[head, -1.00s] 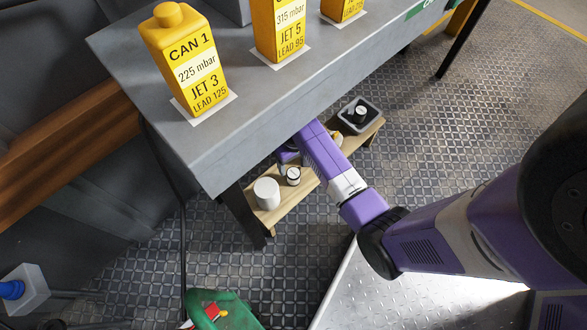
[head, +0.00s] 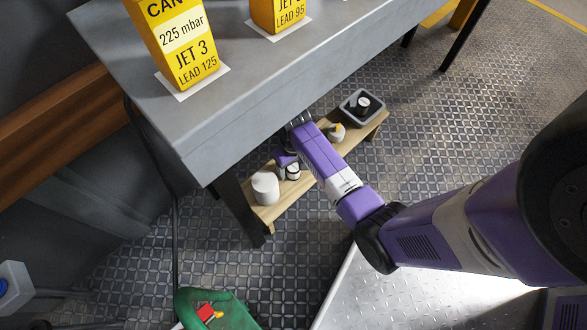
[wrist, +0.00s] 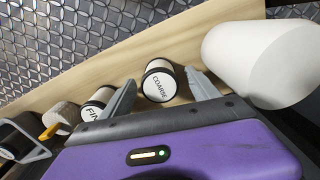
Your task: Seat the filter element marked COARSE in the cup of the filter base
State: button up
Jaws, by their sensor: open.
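The filter element marked COARSE (wrist: 158,80) is a white cylinder with dark ends, standing on a low wooden shelf (wrist: 215,28). In the wrist view my gripper (wrist: 160,76) is open, with one finger on each side of it, and not closed on it. It also shows in the head view (head: 292,171), beside my purple hand (head: 288,159). An element with a label starting FIN (wrist: 97,101) stands to its left. Further left is a beige cylinder (wrist: 62,116) with a yellow part. I cannot tell for certain which thing is the filter base.
A large white cylinder (wrist: 262,62) stands close to my right finger. A grey tray (head: 346,112) holding a dark-and-white item sits at the shelf's far end.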

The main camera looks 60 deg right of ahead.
jog(key=c, duration=1.5)
